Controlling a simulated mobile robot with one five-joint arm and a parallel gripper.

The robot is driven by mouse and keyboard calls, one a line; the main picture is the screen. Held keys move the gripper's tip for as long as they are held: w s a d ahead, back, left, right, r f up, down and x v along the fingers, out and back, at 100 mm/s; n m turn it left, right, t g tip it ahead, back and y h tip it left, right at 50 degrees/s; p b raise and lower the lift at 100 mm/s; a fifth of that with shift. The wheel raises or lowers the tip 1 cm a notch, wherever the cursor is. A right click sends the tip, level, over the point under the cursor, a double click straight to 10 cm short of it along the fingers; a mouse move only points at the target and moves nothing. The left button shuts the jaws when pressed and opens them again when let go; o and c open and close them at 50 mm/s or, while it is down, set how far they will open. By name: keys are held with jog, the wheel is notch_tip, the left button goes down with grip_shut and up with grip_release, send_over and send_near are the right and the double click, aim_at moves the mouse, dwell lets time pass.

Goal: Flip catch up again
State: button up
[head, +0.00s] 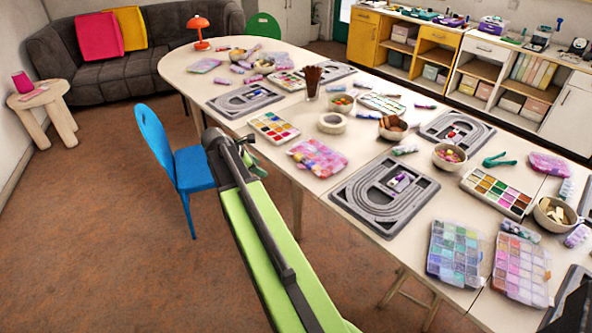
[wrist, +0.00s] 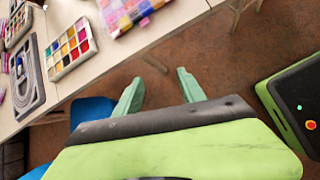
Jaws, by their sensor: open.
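No catch can be made out in either view. Lidded bead boxes lie on the table: a pink one (head: 318,158) near the table's left edge, a blue-green one (head: 455,252) and a multicoloured one (head: 521,268) at the front right. The pink box also shows at the top of the wrist view (wrist: 127,12). My gripper (wrist: 160,88) is open and empty, with its two green fingers apart over the floor beside the table edge. In the head view my gripper (head: 250,160) is small and partly hidden by my arm, left of the pink box.
A blue chair (head: 192,170) stands close left of my arm. Brown floor at the left is clear.

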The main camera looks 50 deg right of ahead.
jog(key=d+r+n+h, duration=0.2)
jog(key=d+n, duration=0.1)
jog(key=d, duration=0.4)
jog(key=b, duration=1.2)
send_near(300, 166)
jog(key=shift+g, duration=0.3)
jog(key=x, duration=0.7)
jog(key=shift+w+a+f, duration=0.1)
jog(key=shift+w+a, duration=0.05)
jog(key=shift+w, duration=0.15)
jog(key=shift+d+f+b, duration=0.3)
jog(key=shift+d+f, duration=0.05)
jog(key=shift+d, duration=0.2)
jog(key=shift+s, duration=0.1)
jog(key=shift+r, duration=0.1)
grip_shut()
